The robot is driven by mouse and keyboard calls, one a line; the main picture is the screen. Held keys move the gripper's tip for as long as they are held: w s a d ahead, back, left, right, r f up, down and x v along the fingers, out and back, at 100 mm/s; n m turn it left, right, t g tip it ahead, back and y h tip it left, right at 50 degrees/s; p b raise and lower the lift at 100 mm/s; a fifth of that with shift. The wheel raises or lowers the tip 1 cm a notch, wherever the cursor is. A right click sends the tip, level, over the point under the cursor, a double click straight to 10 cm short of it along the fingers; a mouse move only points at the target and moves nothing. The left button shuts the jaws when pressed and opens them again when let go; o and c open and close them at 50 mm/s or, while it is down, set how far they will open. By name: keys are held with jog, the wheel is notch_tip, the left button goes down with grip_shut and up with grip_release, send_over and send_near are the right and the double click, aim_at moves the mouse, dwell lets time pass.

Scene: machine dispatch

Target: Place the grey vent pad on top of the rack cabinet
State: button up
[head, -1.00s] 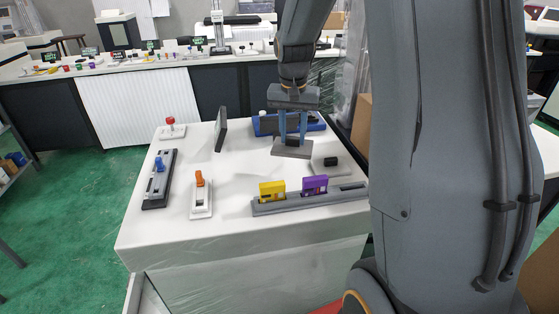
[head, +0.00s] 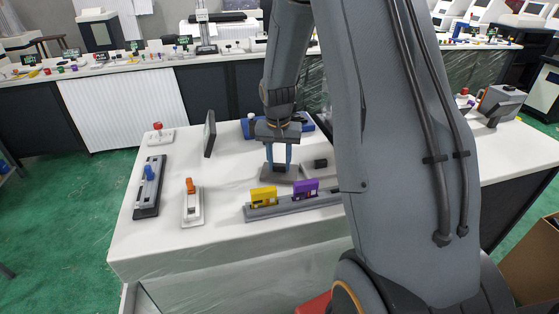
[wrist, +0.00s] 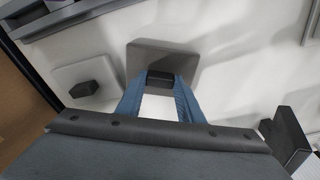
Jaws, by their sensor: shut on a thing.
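The grey vent pad (head: 275,178) is a flat grey plate with a dark block-like grip on top. It also shows in the wrist view (wrist: 150,57). My gripper (head: 279,160) has its blue fingers closed on the dark grip, as the wrist view shows (wrist: 160,84). The pad hangs level over the white table, behind the yellow and purple cards. A shadow beside it in the wrist view suggests a gap under it, but how high is hard to tell. I cannot make out a rack cabinet for certain in either view.
A grey rail (head: 263,211) holds a yellow card (head: 263,194) and a purple card (head: 305,187). A small pale plate with a black knob (head: 321,163) lies right of the pad. A dark upright panel (head: 209,134) stands left. A blue unit (head: 249,129) lies behind. The white table's (head: 150,242) front left is clear.

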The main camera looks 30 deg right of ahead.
aim_at(278, 175)
jog(key=shift+f, duration=0.2)
jog(key=o, duration=1)
jog(key=shift+o, duration=0.2)
jog(key=shift+r, duration=0.1)
notch_tip(278, 175, up, 12)
jog(key=s+b, duration=0.1)
jog(key=b, duration=0.2)
jog(key=s+a+f+n, duration=0.1)
jog(key=s+a, duration=0.2)
jog(key=s+a+f+n, duration=0.1)
jog(key=s+a, duration=0.2)
jog(key=s, duration=0.1)
jog(key=s+a+f+n, duration=0.1)
jog(key=s+a+n, duration=0.1)
jog(key=s+a, duration=0.1)
jog(key=shift+s+f+y, duration=0.3)
jog(key=shift+s+f, duration=0.1)
jog(key=shift+s, duration=0.3)
jog(key=s+a+f+n, duration=0.2)
jog(key=s+a, duration=0.1)
jog(key=s, duration=0.5)
jog(key=shift+s+a+f+n, duration=0.2)
jog(key=shift+a+f+n, duration=0.1)
jog(key=shift+f+n, duration=0.1)
